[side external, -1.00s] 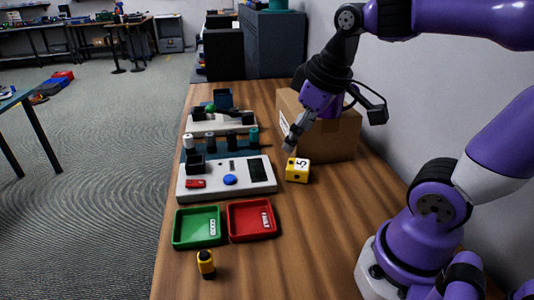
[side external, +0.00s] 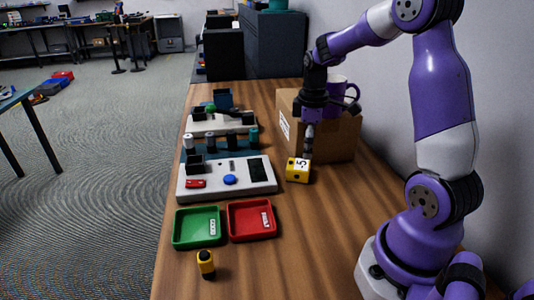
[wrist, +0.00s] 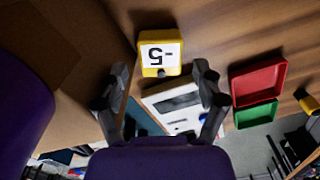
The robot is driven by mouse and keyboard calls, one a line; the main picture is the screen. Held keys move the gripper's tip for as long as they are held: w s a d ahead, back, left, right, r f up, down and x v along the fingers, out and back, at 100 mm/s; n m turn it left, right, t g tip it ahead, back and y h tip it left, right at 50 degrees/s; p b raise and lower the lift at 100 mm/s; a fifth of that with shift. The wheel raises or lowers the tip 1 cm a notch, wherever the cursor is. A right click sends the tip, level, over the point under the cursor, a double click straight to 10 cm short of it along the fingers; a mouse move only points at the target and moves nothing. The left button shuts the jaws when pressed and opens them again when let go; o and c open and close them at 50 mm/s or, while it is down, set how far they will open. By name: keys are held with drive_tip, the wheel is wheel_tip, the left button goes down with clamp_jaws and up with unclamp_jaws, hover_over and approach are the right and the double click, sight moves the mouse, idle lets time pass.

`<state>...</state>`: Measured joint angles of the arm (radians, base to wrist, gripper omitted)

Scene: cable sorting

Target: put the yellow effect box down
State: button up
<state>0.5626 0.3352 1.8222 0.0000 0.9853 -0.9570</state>
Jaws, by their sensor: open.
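The yellow effect box (side external: 298,170) stands on the wooden table, just right of the white panel with the blue button. It has a white label with a dark "5" on top. In the wrist view the yellow box (wrist: 159,52) lies just beyond my fingertips, its label reading "-5" upside down. My gripper (side external: 307,148) is directly above and slightly behind the box, pointing down. In the wrist view my gripper (wrist: 160,80) has its two fingers spread wide with nothing held between them. I cannot tell whether a fingertip touches the box.
A cardboard box (side external: 338,135) stands close behind and right of my gripper, with a purple mug (side external: 350,92) at it. The white panel (side external: 222,190), green tray (side external: 197,240) and red tray (side external: 240,232) are at left. A yellow-black item (side external: 206,264) stands in front.

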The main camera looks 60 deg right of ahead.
sight(307, 165)
wheel_tip(307, 165, down, 7)
drive_tip(key=c, duration=1)
drive_tip(key=shift+c, duration=0.2)
drive_tip(key=shift+r, duration=0.15)
drive_tip(key=r, duration=0.4)
drive_tip(key=shift+w+a+r, duration=0.1)
drive_tip(key=shift+a+r, duration=0.05)
drive_tip(key=shift+a, duration=0.05)
drive_tip(key=s+a+r+n, duration=0.25)
drive_tip(key=a+n, duration=0.45)
drive_tip(key=a, duration=0.4)
drive_tip(key=s+a+r+n, duration=0.2)
drive_tip(key=a+r+n, duration=0.1)
drive_tip(key=a+n, duration=0.65)
drive_tip(key=s+a+f+n, duration=0.2)
drive_tip(key=s+a+n, duration=0.65)
drive_tip(key=n, duration=0.55)
drive_tip(key=shift+n, duration=0.45)
drive_tip(key=f, duration=0.7)
drive_tip(key=shift+w+a+f, duration=0.2)
drive_tip(key=shift+w+f, duration=0.05)
drive_tip(key=shift+f, duration=0.15)
